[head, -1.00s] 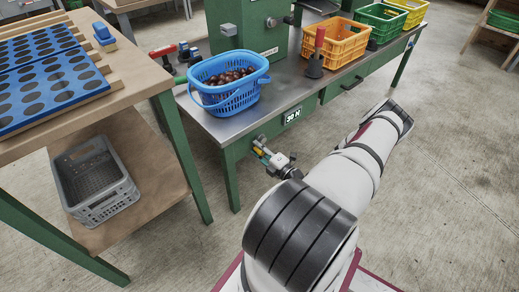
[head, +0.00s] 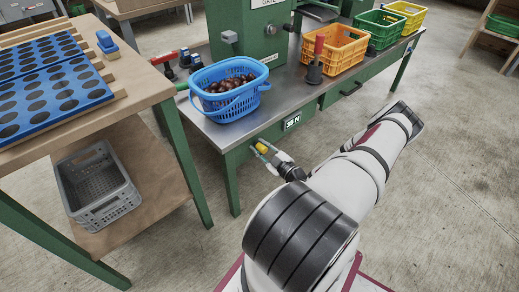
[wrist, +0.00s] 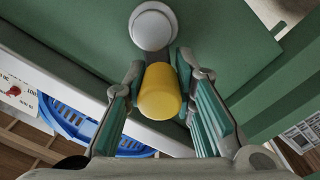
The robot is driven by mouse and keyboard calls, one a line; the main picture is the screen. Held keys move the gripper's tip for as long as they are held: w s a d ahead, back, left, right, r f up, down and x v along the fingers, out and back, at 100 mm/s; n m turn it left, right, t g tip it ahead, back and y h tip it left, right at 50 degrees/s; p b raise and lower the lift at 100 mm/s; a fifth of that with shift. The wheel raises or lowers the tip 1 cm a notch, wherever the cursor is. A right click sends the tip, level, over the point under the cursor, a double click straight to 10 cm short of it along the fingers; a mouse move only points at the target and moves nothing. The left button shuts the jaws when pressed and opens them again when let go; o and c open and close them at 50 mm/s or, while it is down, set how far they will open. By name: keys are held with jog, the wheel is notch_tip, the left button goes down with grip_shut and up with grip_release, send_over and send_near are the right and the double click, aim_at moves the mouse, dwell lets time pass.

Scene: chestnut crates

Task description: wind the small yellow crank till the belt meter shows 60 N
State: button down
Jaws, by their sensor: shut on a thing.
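The small yellow crank (head: 261,148) is on the green front of the bench, below its top. In the wrist view its yellow handle (wrist: 160,92) lies between the pads of my gripper (wrist: 163,78), which is shut on it. A pale round part (wrist: 152,28) shows just beyond the handle. In the head view my gripper (head: 268,154) partly hides the crank.
A blue basket of chestnuts (head: 222,106) stands on the bench near the corner above the crank. An orange crate (head: 340,52) and a red-handled part (head: 316,62) stand farther right. A grey crate (head: 118,206) lies on the wooden shelf at left. Floor right of my arm is clear.

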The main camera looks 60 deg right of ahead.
jog(key=m, duration=0.2)
jog(key=d+m, duration=0.1)
jog(key=m, duration=0.1)
jog(key=d+r+m, duration=0.1)
jog(key=shift+s+m, duration=0.25)
jog(key=shift+m, duration=0.15)
jog(key=shift+s+d+m+b, duration=0.1)
jog(key=shift+d+m+b, duration=0.2)
jog(key=shift+m+b, duration=0.7)
jog(key=shift+s+d+m+b, duration=0.1)
jog(key=shift+d+m+b, duration=0.2)
jog(key=shift+m+b, duration=0.85)
jog(key=c, duration=1.3)
grip_release()
jog(key=shift+a+r, duration=0.1)
jog(key=shift+r, duration=0.05)
